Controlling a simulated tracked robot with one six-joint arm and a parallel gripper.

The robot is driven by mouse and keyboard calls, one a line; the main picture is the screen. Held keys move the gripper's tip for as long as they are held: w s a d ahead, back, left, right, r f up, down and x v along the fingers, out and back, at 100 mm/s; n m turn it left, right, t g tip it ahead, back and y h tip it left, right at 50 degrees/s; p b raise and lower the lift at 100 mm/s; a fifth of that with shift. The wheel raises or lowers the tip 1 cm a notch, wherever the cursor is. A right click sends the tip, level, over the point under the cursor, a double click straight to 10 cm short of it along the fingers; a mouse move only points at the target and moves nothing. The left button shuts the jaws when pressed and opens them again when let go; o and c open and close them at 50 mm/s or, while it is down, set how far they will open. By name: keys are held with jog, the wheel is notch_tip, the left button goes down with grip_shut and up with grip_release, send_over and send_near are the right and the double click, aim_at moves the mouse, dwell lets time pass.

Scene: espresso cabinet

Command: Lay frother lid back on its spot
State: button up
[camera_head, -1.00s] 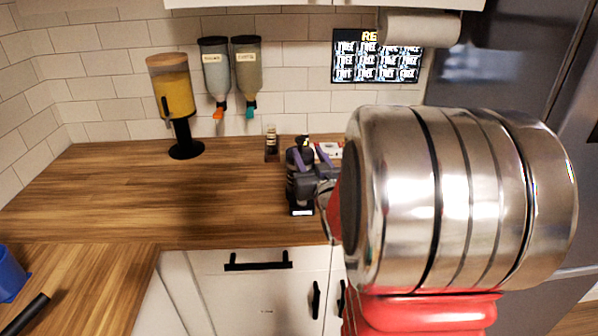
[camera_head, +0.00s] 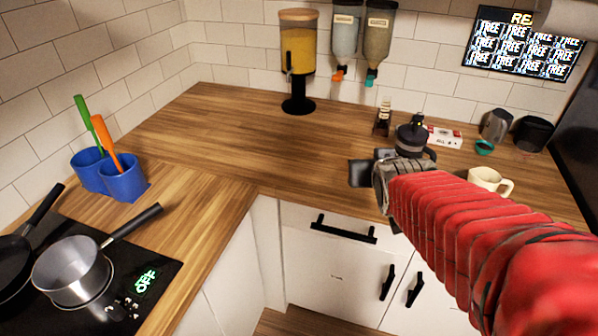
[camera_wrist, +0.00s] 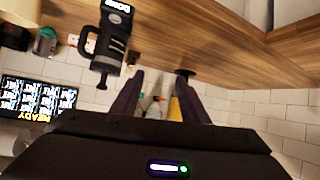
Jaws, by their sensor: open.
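The black frother (camera_head: 411,138) stands on the wooden counter, partly behind my wrist in the head view. In the wrist view the frother (camera_wrist: 112,38) appears upside down, left of my fingers, with its handle and base label showing. A dark frother lid (camera_wrist: 105,63) with a small knob appears to be on its top; I cannot tell whether it sits fully flat. My gripper (camera_wrist: 162,80) is open, with nothing visible held between its two fingers. In the head view my gripper (camera_head: 367,167) is just left of the frother, apart from it in the wrist view.
A small bottle (camera_head: 383,117) is behind the frother. A juice dispenser (camera_head: 298,60) stands at the back. The counter's left-middle is clear.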

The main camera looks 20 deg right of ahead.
jog(key=s+a+f+n+g+y, duration=0.2)
jog(key=s+a+g, duration=0.3)
jog(key=s+a, duration=0.9)
jog(key=s+n+y, duration=0.1)
jog(key=s, duration=0.2)
jog(key=shift+s+a+y, duration=0.15)
jog(key=shift+a+y, duration=0.15)
jog(key=shift+a, duration=0.1)
jog(key=shift+o, duration=0.6)
jog(key=shift+f, duration=0.1)
jog(key=shift+c, duration=0.2)
